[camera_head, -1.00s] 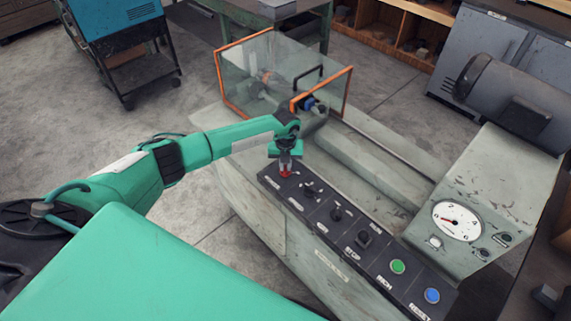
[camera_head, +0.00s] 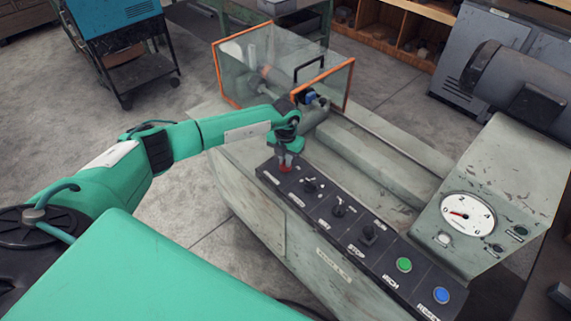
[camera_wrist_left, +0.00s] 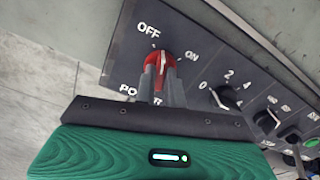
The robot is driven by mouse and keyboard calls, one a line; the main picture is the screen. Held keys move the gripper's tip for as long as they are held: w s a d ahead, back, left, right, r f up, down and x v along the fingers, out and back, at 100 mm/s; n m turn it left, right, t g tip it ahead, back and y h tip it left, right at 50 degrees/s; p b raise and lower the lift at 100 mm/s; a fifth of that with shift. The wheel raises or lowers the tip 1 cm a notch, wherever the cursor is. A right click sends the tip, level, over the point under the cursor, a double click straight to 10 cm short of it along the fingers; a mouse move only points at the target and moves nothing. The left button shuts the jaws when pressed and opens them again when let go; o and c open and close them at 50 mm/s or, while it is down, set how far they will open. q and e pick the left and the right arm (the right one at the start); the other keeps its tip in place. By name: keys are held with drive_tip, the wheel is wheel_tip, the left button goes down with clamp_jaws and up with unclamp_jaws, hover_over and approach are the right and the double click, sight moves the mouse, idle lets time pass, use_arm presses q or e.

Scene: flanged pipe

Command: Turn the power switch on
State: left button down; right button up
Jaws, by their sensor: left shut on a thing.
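The red power switch knob (camera_wrist_left: 160,60) sits at the top left of the black panel in the left wrist view, between the labels OFF and ON, with POWER partly hidden below. Its white mark points up in that view, seemingly between the two labels. In the head view the red knob (camera_head: 285,168) shows at the panel's far left end. My left gripper (camera_head: 287,161) is shut on the knob from above; its two grey fingers (camera_wrist_left: 162,80) stand on either side of it. My right gripper is not in view.
The black control panel (camera_head: 318,206) also bears several dark knobs, a green button (camera_head: 404,265) and a blue button (camera_head: 441,295). A clear guard with orange edges (camera_head: 350,85) stands behind my gripper. A dial gauge (camera_head: 467,214) is at the right.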

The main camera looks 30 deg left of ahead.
use_arm(q)
drive_tip(key=m+b, duration=0.8)
drive_tip(key=shift+f, duration=0.2)
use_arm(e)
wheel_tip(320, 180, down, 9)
use_arm(q)
drive_tip(key=m+b, duration=0.2)
drive_tip(key=shift+m, duration=0.3)
drive_tip(key=shift+r+m+b, duration=0.25)
drive_tip(key=shift+m+b, duration=0.5)
drive_tip(key=shift+m, duration=0.35)
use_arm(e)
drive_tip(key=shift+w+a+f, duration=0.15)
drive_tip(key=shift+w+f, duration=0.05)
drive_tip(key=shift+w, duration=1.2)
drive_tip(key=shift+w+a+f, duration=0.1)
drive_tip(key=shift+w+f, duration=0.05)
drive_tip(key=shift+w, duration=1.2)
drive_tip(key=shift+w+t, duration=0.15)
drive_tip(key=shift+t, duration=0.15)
use_arm(q)
drive_tip(key=c, duration=1.5)
unclamp_jaws()
